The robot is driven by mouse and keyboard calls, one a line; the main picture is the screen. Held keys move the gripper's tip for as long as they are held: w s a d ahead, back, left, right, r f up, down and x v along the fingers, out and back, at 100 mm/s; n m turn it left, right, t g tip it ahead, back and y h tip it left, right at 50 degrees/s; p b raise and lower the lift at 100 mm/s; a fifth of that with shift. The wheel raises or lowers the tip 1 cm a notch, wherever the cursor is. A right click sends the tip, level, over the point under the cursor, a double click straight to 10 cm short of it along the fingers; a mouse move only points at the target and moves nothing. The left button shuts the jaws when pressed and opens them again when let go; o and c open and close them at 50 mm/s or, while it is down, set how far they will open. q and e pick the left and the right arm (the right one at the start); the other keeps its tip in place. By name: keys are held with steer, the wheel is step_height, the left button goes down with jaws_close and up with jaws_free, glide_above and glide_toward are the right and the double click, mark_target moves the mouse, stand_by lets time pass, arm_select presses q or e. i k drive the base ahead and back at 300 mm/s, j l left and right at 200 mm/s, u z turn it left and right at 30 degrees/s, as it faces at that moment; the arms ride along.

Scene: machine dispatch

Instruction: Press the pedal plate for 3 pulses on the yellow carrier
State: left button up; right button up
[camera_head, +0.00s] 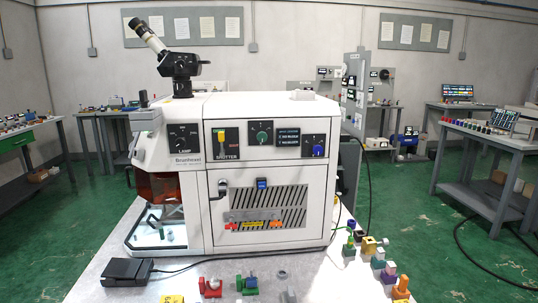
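The black pedal (127,270) lies on the light table top at the front left, with a cable running to the right from it. It stands in front of the white laser machine (270,120) labelled Brunhevel. A yellow piece (172,299) is cut off by the bottom edge, and another yellow piece (369,246) stands at the right; I cannot tell whether either is the yellow carrier. Small green and grey parts (157,226) show in the machine's open chamber at the left. Neither of my grippers is in view.
A red piece (210,287) and a green piece (247,285) lie on the table front. Several coloured parts line the right edge, including an orange one (401,288). The machine front has lamp, shutter (224,143) and knob controls. Other workbenches (490,150) stand around the green floor.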

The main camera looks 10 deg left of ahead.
mark_target(117, 267)
steer(key=u, duration=1.35)
